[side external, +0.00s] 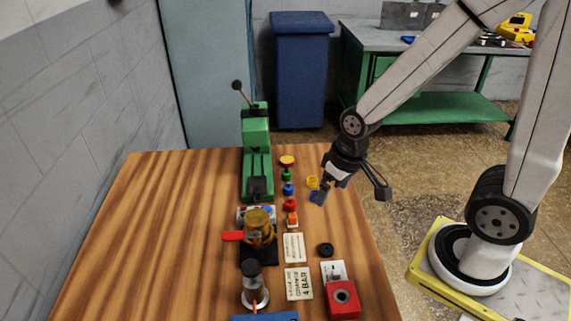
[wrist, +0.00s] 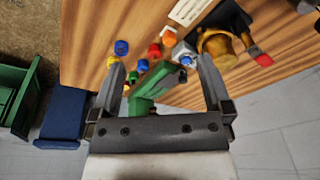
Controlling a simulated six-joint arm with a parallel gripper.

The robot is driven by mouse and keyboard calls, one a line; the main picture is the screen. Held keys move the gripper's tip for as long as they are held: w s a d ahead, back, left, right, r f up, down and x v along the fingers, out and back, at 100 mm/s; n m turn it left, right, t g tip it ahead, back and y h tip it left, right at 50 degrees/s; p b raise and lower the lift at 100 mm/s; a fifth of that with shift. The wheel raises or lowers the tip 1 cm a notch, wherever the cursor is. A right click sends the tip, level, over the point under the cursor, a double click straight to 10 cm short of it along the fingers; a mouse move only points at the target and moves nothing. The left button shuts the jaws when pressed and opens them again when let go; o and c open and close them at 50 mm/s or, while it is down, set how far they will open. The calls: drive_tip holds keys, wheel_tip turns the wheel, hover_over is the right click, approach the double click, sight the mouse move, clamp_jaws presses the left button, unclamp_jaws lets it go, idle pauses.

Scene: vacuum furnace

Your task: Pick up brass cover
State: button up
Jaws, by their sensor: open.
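The brass cover (side external: 259,225) is a brass-coloured, rounded body on a black base on the wooden table, with a red lever at its left. In the wrist view the brass cover (wrist: 219,46) shows at the upper right, partly behind one finger. My gripper (side external: 321,191) is above the right part of the table, up and to the right of the brass cover and apart from it. In the wrist view my gripper (wrist: 160,70) is open, with its fingers wide apart and nothing held between them.
A green press (side external: 257,165) with a lever stands behind the brass cover. Several small coloured knobs (side external: 289,188) are lined up beside it. The table's left side (side external: 160,240) is free.

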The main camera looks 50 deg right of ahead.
wheel_tip(320, 180, down, 4)
drive_tip(key=s+a+r+m+g+y, duration=0.1)
drive_tip(key=s+a+m+g+y, duration=0.2)
drive_tip(key=m, duration=0.2)
drive_tip(key=m+t+y, duration=0.8)
drive_tip(key=m+t, duration=0.1)
drive_tip(key=m, duration=1)
approach(257, 218)
drive_tip(key=shift+w+a+f, duration=0.15)
drive_tip(key=shift+a+f, duration=0.2)
drive_tip(key=shift+a, duration=0.2)
drive_tip(key=shift+w+a+f, duration=0.2)
drive_tip(key=shift+a+f, duration=0.15)
drive_tip(key=shift+a, duration=0.2)
drive_tip(key=shift+w+a+f+m+h, duration=0.15)
drive_tip(key=shift+w+a+f, duration=0.2)
drive_tip(key=shift+w, duration=0.15)
drive_tip(key=shift+w+a+f+m+h, duration=0.15)
drive_tip(key=shift+w+a+f, duration=0.1)
drive_tip(key=shift+w+a, duration=0.2)
drive_tip(key=shift+x, duration=2.55)
drive_tip(key=shift+w+d, duration=0.1)
